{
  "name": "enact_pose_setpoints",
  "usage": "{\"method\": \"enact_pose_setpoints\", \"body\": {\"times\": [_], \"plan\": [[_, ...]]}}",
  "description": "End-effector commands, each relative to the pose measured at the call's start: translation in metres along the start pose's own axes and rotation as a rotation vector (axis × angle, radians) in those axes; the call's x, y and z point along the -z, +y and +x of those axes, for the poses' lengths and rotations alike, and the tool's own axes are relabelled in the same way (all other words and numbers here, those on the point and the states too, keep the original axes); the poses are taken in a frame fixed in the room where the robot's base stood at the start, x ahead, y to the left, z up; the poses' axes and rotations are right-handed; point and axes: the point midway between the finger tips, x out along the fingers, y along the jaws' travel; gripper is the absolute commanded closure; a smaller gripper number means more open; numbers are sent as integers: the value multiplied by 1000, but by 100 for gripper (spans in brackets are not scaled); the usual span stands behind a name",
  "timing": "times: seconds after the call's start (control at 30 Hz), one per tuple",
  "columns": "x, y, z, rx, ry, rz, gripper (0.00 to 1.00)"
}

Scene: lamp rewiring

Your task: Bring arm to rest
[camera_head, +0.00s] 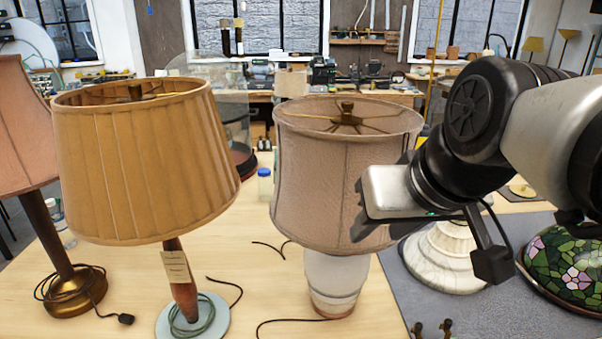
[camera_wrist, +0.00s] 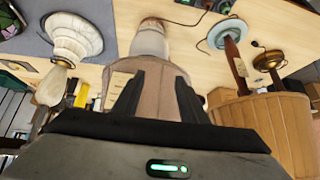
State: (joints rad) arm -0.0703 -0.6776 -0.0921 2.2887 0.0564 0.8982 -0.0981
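My arm reaches in from the right in the head view. My gripper (camera_head: 372,212) is in front of the right side of a lamp with a pinkish-beige shade (camera_head: 318,160) and a white base. In the wrist view, which looks upside down, the two black fingers of my gripper (camera_wrist: 157,82) stand apart, with nothing held between them. The same beige shade (camera_wrist: 155,68) lies behind and between the fingers. I cannot tell whether the fingers touch the shade.
A tan-shaded lamp (camera_head: 140,165) and a pink-shaded lamp (camera_head: 20,130) stand on the left of the wooden table (camera_head: 225,265). On the right, a grey mat (camera_head: 440,285) holds a white ribbed base (camera_head: 440,258) and a stained-glass shade (camera_head: 568,262). Loose cords lie between the lamps.

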Motion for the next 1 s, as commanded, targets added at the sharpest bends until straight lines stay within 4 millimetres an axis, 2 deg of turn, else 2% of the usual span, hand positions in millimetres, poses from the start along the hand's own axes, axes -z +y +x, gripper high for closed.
{"method": "enact_pose_setpoints", "body": {"times": [0.37,0.63,0.73,1.0], "plan": [[-6,-1,2,2,-8,-1,61],[-83,3,32,-78,-130,30,61],[-92,4,36,-89,-145,34,61],[-91,4,35,-88,-144,34,61]]}}
